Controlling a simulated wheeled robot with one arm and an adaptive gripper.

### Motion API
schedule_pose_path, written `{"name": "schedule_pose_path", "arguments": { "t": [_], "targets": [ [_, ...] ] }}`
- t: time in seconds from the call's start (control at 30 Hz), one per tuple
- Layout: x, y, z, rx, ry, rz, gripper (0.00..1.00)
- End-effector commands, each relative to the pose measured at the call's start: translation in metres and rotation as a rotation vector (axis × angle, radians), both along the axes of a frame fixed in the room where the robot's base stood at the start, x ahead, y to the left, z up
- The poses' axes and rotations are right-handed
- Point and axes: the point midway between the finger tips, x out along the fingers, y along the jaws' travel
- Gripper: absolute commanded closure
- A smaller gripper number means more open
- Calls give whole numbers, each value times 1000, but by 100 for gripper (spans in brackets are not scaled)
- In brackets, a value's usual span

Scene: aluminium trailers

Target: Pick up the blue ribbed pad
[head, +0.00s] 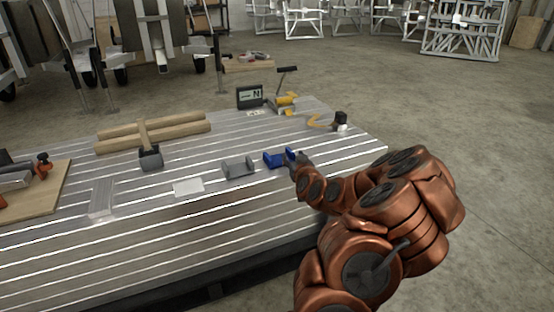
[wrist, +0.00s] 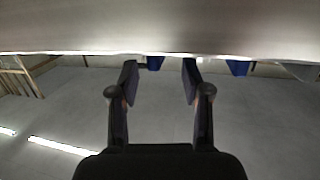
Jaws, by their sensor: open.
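The blue ribbed pad (head: 273,160) sits on the slotted metal table, just left of my gripper in the head view. It shows a low body with a raised blue part at its right end; ribs are too small to make out. My gripper (head: 298,161) is low over the table at the pad's right end; I cannot tell whether it touches.
A grey bracket-like block (head: 238,167) stands left of the pad. A white flat piece (head: 188,187), a mallet (head: 150,158) and wooden bars (head: 180,130) lie further left. A small display (head: 250,96) and a black-and-white item (head: 341,122) stand behind. The table (head: 215,230) is bare in front.

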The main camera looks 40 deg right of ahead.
Motion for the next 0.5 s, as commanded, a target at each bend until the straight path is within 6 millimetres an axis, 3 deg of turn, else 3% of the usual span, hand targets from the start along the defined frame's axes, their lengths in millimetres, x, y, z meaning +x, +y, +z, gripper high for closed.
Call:
{"name": "schedule_pose_path", "arguments": {
  "t": [0.5],
  "targets": [
    [29,-16,-6,-2,-1,0,52]
  ]
}}
